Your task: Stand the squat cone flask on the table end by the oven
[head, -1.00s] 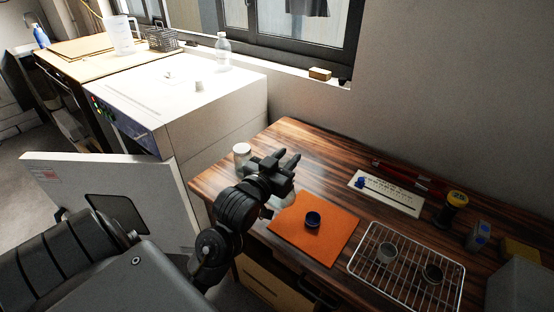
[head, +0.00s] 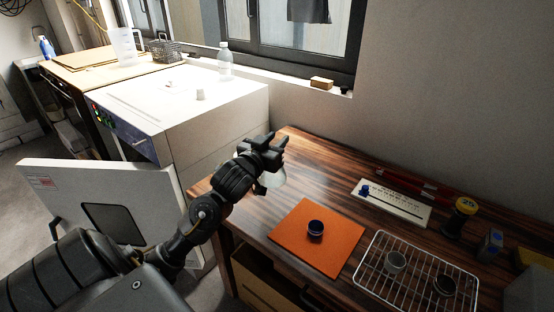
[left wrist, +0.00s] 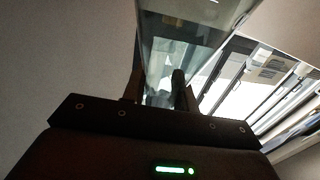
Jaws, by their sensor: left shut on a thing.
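My left gripper (head: 272,141) is shut on the squat cone flask (head: 274,179), a clear glass vessel that shows just below the jaws. The flask is over the oven-side end of the wooden table (head: 310,172), behind the orange mat; I cannot tell whether its base touches the wood. In the left wrist view the flask's clear glass (left wrist: 185,40) fills the space between and beyond the dark fingers. The white oven (head: 215,125) stands to the left of the table with its door (head: 100,205) open. My right gripper is not in view.
The orange mat (head: 290,245) carries a small dark blue round piece (head: 315,229). A wire rack (head: 375,280) with two small cups is at the front right. A white strip with a blue slider (head: 392,203) lies toward the wall.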

